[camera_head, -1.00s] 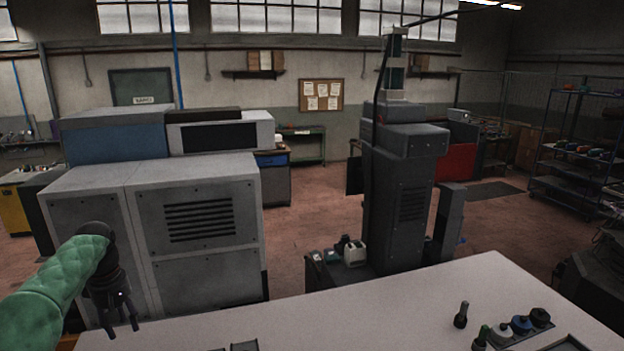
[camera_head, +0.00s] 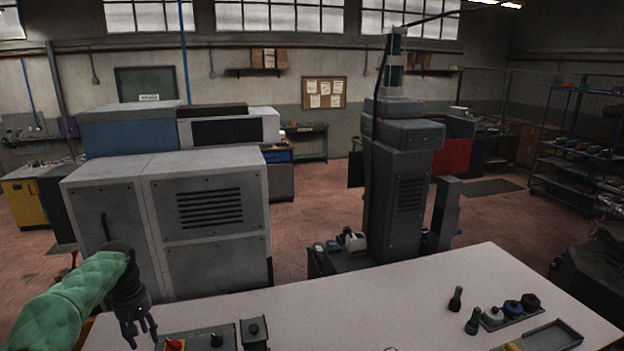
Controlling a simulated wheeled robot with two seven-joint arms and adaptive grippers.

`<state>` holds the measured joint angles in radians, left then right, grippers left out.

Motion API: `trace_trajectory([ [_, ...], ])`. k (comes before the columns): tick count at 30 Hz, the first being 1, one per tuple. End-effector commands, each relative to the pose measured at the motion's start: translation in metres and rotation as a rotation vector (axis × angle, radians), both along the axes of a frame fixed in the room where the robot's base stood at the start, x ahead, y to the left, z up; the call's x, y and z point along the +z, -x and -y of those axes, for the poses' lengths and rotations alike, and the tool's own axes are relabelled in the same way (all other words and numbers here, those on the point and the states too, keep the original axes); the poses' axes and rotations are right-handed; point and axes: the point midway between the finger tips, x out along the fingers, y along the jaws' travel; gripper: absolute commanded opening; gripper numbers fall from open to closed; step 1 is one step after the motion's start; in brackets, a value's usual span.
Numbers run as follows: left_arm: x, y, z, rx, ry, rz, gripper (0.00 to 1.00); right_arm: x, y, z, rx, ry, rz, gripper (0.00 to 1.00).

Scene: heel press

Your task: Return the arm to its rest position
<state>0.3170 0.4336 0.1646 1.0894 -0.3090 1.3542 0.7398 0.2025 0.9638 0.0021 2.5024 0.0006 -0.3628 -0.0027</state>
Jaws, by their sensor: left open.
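My left arm comes in from the lower left in a green quilted sleeve. Its dark gripper (camera_head: 143,338) points down with its fingers apart, over the left end of the white table (camera_head: 340,312). Nothing shows between the fingers. Just right of it, at the bottom edge, a grey control box with a red knob (camera_head: 174,345) is partly cut off. My right gripper does not show.
At the table's right are dark pegs (camera_head: 456,299), a rack of round knobs (camera_head: 513,309) and a grey tray (camera_head: 545,338). The table's middle is clear. Large grey cabinets (camera_head: 210,220) stand behind.

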Motion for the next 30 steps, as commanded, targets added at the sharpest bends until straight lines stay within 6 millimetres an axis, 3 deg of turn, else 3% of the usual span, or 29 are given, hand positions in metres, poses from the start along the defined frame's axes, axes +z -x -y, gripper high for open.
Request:
trace_trajectory([
  [8, -0.078, -0.009, 0.039, -0.129, 0.051, 0.012, 0.45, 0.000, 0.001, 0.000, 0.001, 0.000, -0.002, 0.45],
  [13, -0.158, -0.003, 0.086, -0.250, 0.110, 0.027, 0.45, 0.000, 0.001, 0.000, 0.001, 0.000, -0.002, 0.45],
  [17, -0.225, 0.018, 0.133, -0.350, 0.167, 0.049, 0.45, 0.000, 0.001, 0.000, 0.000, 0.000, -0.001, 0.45],
  [20, -0.273, 0.044, 0.171, -0.417, 0.208, 0.066, 0.45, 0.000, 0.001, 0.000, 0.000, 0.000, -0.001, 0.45],
  [24, -0.328, 0.096, 0.223, -0.499, 0.260, 0.089, 0.45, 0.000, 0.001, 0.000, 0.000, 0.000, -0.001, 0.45],
  [30, -0.375, 0.181, 0.281, -0.590, 0.301, 0.115, 0.45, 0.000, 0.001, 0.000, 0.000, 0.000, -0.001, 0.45],
])
